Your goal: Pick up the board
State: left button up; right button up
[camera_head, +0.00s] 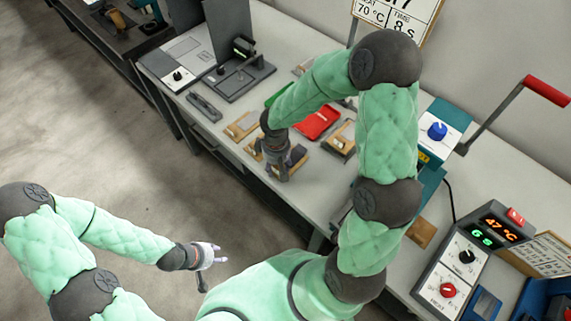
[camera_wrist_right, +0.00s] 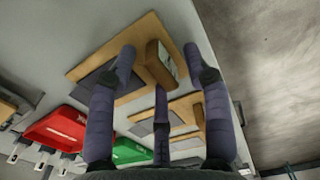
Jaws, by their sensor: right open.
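The wooden board with a grey sheet and a raised block handle (camera_wrist_right: 160,64) fills the upper middle of the right wrist view. In the head view part of the board (camera_head: 298,158) shows beside and under my right gripper (camera_head: 284,172). My right gripper (camera_wrist_right: 160,95) is open, with its purple fingers spread on either side of the block; contact cannot be made out. The gripper hides part of the board in the head view. My left gripper (camera_head: 210,257) is away from the bench over the floor, with its fingers apart and empty.
Other similar boards (camera_head: 241,126) (camera_head: 342,140) lie close by on the grey bench. A red tray (camera_head: 318,122) and a green tray (camera_head: 277,95) sit behind. A press with a red-handled lever (camera_head: 546,91) and a control box (camera_head: 466,257) stand to the right.

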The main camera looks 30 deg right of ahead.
grip_shut()
jog(key=shift+r, duration=0.1)
